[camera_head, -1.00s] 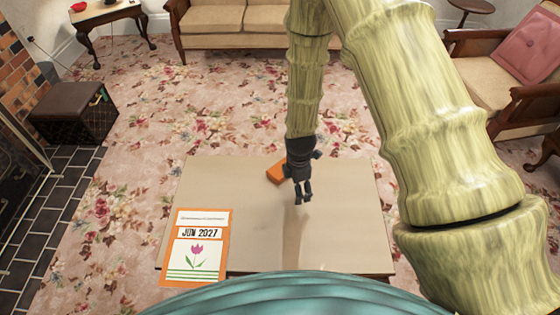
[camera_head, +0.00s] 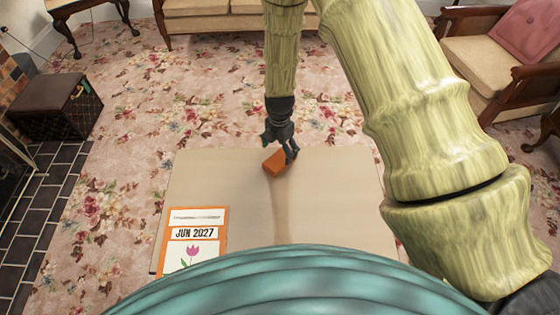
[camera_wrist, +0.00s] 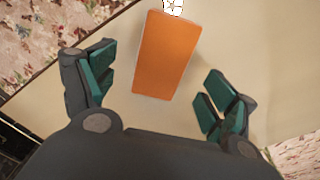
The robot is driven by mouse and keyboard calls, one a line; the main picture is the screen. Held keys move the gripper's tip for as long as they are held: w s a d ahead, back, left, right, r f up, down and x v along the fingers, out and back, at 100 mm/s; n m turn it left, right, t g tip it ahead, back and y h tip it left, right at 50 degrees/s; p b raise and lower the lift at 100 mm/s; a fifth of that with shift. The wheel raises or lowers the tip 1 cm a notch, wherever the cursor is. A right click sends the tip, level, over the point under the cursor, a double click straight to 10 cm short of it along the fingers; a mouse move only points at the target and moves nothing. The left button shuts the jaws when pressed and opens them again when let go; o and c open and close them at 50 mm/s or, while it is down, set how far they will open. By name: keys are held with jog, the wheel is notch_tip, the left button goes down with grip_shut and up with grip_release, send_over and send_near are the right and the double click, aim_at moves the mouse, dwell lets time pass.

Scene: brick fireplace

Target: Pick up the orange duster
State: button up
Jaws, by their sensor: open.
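The orange duster (camera_head: 274,163) is a small block lying near the far edge of the low beige table (camera_head: 330,200). In the wrist view the duster (camera_wrist: 165,55) lies ahead of and partly between my finger pads, with a bit of white at its far end. My gripper (camera_head: 281,153) is open and empty, just above the duster in the head view. In the wrist view both fingers of my gripper (camera_wrist: 158,93) are spread wide, one on each side, and neither touches the duster.
A calendar page reading JUN 2027 (camera_head: 180,217) lies at the table's near left corner. The rest of the tabletop is clear. A dark box-like stool (camera_head: 65,105) stands at left by black tiles (camera_head: 45,200). A sofa (camera_head: 210,25) and an armchair (camera_head: 500,55) stand beyond.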

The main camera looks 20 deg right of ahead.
aim_at(280, 158)
jog(key=shift+d+f, duration=0.1)
jog(key=shift+f, duration=2.65)
jog(key=shift+s, duration=0.1)
jog(key=c, duration=1.2)
jog(key=shift+r, duration=0.1)
jog(key=shift+r, duration=0.65)
notch_tip(280, 158, up, 2)
jog(key=shift+r, duration=0.2)
jog(key=s+a, duration=0.1)
jog(key=s, duration=0.4)
jog(key=s+a, duration=0.1)
jog(key=s, duration=0.4)
jog(key=s+a+r, duration=0.1)
jog(key=s, duration=0.4)
jog(key=shift+s+a, duration=0.1)
jog(key=shift+s, duration=0.25)
